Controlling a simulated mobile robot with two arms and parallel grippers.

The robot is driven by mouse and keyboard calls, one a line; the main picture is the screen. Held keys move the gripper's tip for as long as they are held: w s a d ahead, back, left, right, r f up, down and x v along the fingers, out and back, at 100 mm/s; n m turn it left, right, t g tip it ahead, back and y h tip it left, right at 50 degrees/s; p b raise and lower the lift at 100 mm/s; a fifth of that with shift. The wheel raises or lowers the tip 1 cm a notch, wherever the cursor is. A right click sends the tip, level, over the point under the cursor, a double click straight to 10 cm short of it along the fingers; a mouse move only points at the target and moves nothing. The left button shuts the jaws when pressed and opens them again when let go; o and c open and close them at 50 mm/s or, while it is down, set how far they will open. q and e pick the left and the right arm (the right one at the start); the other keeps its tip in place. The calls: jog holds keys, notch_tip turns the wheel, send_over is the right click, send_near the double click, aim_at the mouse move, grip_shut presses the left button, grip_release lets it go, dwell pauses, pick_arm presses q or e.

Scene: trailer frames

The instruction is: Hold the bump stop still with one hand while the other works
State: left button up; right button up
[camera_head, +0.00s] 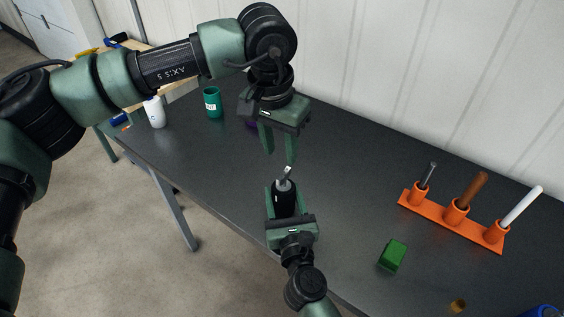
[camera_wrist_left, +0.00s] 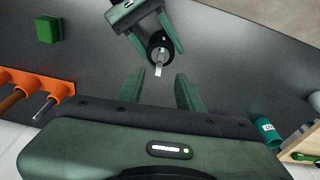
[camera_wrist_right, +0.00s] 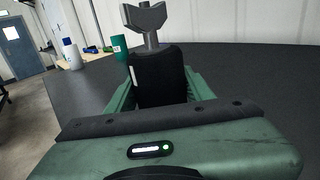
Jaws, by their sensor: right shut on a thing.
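The bump stop (camera_head: 284,199) is a black cylinder with a grey forked metal piece standing out of its top. My right gripper (camera_head: 284,200) is shut on it and holds it upright over the front part of the table. In the right wrist view the bump stop (camera_wrist_right: 160,78) stands between the fingers, with the grey fork on top. My left gripper (camera_head: 278,150) is above it, fingers pointing down, apart and empty. In the left wrist view the bump stop (camera_wrist_left: 159,46) and its fork lie beyond the open left fingers (camera_wrist_left: 160,90), not touching them.
An orange rack (camera_head: 450,221) holding a metal rod, a brown rod and a white rod stands at the right. A green block (camera_head: 393,254) lies in front of it. A green can (camera_head: 213,102) and white bottle (camera_head: 154,112) stand at the far left. The table's middle is clear.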

pick_arm(q)
jog(key=shift+s+a+r, duration=0.1)
jog(key=shift+s+r, duration=0.1)
jog(key=shift+r, duration=1.15)
pick_arm(e)
jog(key=o, duration=1.6)
